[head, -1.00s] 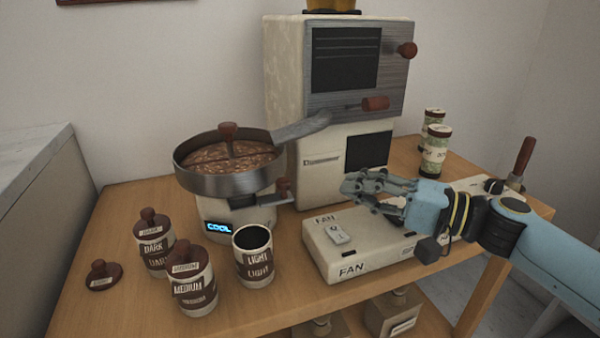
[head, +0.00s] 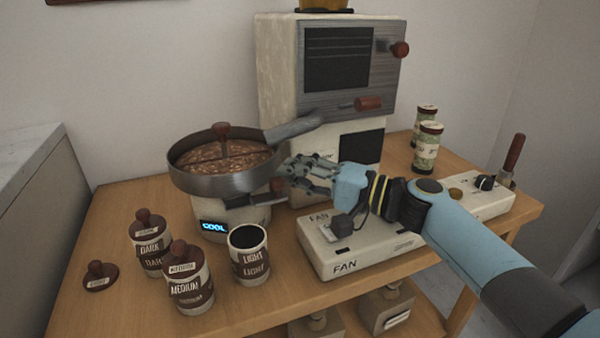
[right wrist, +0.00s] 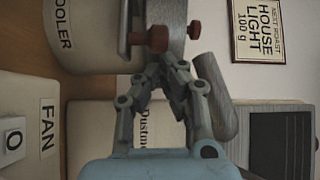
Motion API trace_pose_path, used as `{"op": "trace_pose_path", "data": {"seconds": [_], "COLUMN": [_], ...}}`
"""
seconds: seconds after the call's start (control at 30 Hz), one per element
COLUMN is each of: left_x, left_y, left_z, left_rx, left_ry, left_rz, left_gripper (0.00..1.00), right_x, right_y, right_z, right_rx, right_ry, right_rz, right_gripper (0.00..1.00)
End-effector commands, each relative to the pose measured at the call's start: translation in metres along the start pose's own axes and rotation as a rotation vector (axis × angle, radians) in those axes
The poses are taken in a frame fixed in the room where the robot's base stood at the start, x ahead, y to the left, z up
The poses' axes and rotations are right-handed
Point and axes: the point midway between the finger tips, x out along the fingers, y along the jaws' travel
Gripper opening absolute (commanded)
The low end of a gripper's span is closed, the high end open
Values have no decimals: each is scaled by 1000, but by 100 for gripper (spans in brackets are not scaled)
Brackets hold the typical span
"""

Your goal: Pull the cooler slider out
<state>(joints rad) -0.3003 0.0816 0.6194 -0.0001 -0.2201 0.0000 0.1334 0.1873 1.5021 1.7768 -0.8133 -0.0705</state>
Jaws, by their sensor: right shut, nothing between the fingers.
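The cooler is a cream base (head: 232,222) with a lit "COOL" display, topped by a round metal pan (head: 222,184) of brown beans. Its slider (head: 277,185) shows as a dark red knob on the cooler's right side. In the right wrist view a larger red-brown knob (right wrist: 158,38) sits on a metal bracket beside the cooler body (right wrist: 95,35), with a smaller knob (right wrist: 194,30) beyond it. My right gripper (head: 284,170) is shut and empty, fingertips close to the slider knob. In the right wrist view its fingertips (right wrist: 174,64) are just below the knob; contact is unclear. My left gripper is not in view.
The roaster (head: 275,75) stands behind, its grey chute (head: 293,128) above my gripper. A FAN box (head: 335,262) lies under my right forearm. DARK (head: 148,245), MEDIUM (head: 188,282) and LIGHT (head: 249,262) canisters stand in front. Two jars (head: 428,148) stand at the right.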

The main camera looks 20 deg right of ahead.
Motion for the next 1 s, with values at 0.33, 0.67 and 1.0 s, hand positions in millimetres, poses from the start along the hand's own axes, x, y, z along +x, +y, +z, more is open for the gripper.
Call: {"op": "trace_pose_path", "data": {"seconds": [0.33, 0.67, 1.0], "left_x": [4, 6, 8], "left_y": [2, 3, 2], "left_z": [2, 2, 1], "left_rx": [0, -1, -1], "left_ry": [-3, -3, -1], "left_rz": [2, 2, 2], "left_gripper": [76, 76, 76], "right_x": [-24, -37, -36], "right_y": [1, -3, -3], "right_z": [23, 36, 35], "right_rx": [1, 0, 1], "right_ry": [-1, 0, 0], "right_rz": [3, 0, 0], "right_gripper": [0, 0, 0]}}
